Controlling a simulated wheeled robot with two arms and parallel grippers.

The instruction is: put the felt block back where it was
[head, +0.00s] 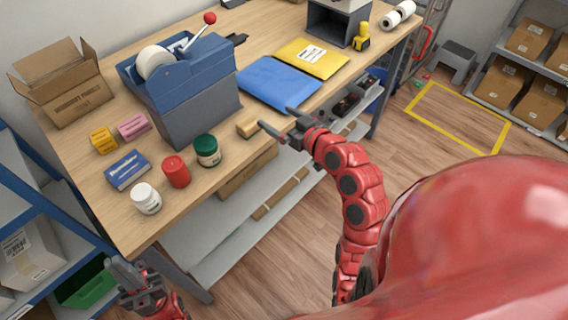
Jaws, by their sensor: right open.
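A small tan block (247,127), which looks like the felt block, lies on the wooden counter (90,193) near its front edge, right of a dark green jar (207,150). My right gripper (277,118) is open and empty, just right of the block at the counter's front edge. Its fingers are spread and point left toward the block, with a small gap between. My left gripper (130,272) is low at the bottom left, in front of the counter and away from the block. Whether its jaws are apart is unclear.
A red jar (176,171), a white jar (146,198) and a blue box (127,170) stand left of the green jar. A tape dispenser (190,90) stands behind. Blue (279,84) and yellow (311,58) mailers lie to the right. Bare counter surrounds the block.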

